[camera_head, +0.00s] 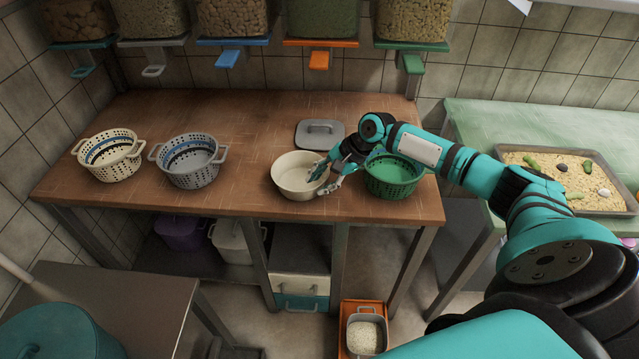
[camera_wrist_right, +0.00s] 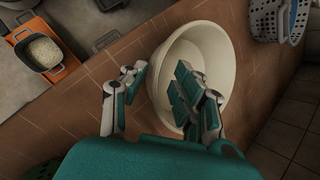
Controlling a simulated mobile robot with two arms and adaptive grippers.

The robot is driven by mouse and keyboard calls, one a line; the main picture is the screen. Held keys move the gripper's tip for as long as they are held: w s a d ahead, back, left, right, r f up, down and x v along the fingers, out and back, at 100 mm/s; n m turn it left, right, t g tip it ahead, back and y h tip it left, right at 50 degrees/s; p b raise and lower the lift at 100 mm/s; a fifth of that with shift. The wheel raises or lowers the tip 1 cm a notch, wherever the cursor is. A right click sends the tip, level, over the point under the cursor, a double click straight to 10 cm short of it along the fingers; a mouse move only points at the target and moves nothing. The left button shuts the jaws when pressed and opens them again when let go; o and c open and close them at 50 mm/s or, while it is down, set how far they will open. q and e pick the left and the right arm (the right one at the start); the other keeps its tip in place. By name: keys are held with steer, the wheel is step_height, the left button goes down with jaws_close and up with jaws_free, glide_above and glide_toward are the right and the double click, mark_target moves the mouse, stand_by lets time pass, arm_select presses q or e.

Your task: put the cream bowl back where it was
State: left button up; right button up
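The cream bowl (camera_head: 291,183) stands upright on the brown tiled worktop (camera_head: 245,125), near its front edge and right of the middle. It looks empty, and it also shows in the right wrist view (camera_wrist_right: 222,47). My right gripper (camera_head: 325,180) is at the bowl's right side. In the right wrist view its fingers (camera_wrist_right: 160,87) are apart, one over the bowl's inside and the other outside the rim, with the near wall between them. I cannot tell whether either finger touches the bowl. My left gripper is not in view.
A green colander (camera_head: 392,178) stands close right of the bowl, beside the gripper. Grey (camera_head: 190,160) and cream (camera_head: 111,156) colanders stand at left. The worktop between the grey colander and the bowl is clear. Dispensers hang above the back.

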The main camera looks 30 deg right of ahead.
steer(key=v, duration=1.1)
steer(key=shift+b, duration=0.3)
steer(key=w+a+f+n+t, duration=0.1)
steer(key=a+f+n+t, duration=0.2)
steer(key=a+f+n, duration=0.5)
steer(key=w+a+f+n+t, duration=0.15)
steer(key=a+f+n, duration=0.25)
steer(key=a, duration=0.7)
steer(key=s+d+f+g+h, duration=0.15)
steer(key=s+f, duration=0.25)
steer(key=f, duration=0.4)
steer(key=s+d+f+n+t+h, duration=0.1)
steer(key=s+d+f, duration=0.2)
steer(key=f, duration=0.5)
steer(key=s+d+f+g+h, duration=0.15)
steer(key=s+f, duration=0.25)
steer(key=f, duration=0.4)
steer(key=s+f+n+g+h, duration=0.1)
steer(key=s+f+n+g, duration=0.2)
steer(key=s+f, duration=1.2)
steer(key=s+a+f+n+g, duration=0.1)
steer(key=s+f, duration=0.1)
steer(key=s, duration=0.8)
steer(key=s+a+f+n+g, duration=0.1)
steer(key=s+a+f+n, duration=0.1)
steer(key=s, duration=0.9)
steer(key=shift+s+f+g+h, duration=0.2)
steer(key=shift+f+g+h, duration=0.1)
steer(key=shift+g, duration=0.05)
